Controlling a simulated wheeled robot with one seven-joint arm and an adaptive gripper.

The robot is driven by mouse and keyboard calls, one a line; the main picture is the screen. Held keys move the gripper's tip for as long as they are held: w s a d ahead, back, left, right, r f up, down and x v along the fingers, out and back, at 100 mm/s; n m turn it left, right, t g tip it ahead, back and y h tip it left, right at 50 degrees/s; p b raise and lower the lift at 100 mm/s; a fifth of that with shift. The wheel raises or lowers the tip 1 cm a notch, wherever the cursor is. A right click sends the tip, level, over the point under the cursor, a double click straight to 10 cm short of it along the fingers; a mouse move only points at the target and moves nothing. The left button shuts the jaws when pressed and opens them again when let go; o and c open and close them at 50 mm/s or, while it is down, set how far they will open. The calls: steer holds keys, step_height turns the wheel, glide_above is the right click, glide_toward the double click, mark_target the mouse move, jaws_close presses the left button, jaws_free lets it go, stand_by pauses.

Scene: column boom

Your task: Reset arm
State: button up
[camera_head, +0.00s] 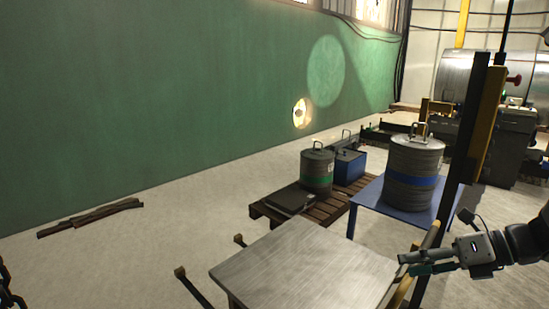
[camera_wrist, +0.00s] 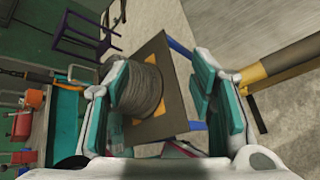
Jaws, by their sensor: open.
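My gripper (camera_head: 405,264) reaches in from the right edge of the head view, roughly level, with its fingers pointing left. It is open and empty. Its fingertips are close to the right side of a bare grey metal table (camera_head: 305,264) in that picture; I cannot tell whether they touch anything. In the wrist view my gripper (camera_wrist: 160,66) has its teal-padded fingers spread wide. A grey ribbed drum (camera_wrist: 141,90) on a dark square surface (camera_wrist: 176,82) appears between the fingers, apparently beyond them and not held.
A grey drum with a blue band (camera_head: 415,175) stands on a blue table (camera_head: 372,195). A wooden pallet (camera_head: 275,212) carries a green-banded canister (camera_head: 317,171) and a blue box (camera_head: 349,167). A dark and yellow post (camera_head: 476,130) rises near my arm. Open floor lies left.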

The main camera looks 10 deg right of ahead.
steer(key=s+a+r+n+g+h, duration=0.1)
steer(key=s+a+r+n+g, duration=0.25)
steer(key=a+n, duration=0.45)
steer(key=s+a+r+n+g+h, duration=0.1)
steer(key=s+a+r+n+g, duration=0.2)
steer(key=s+a+n, duration=0.35)
steer(key=s+a+r+n+h, duration=0.15)
steer(key=s+n+h, duration=0.35)
steer(key=n, duration=0.6)
steer(key=s+a+n+h, duration=0.3)
steer(key=s+n, duration=0.5)
steer(key=n, duration=0.2)
step_height(320, 180, up, 18)
steer(key=t+p, duration=0.3)
steer(key=p, duration=1.3)
steer(key=shift+w+d+y, duration=0.15)
steer(key=shift+w+y, duration=0.15)
steer(key=shift+c, duration=0.2)
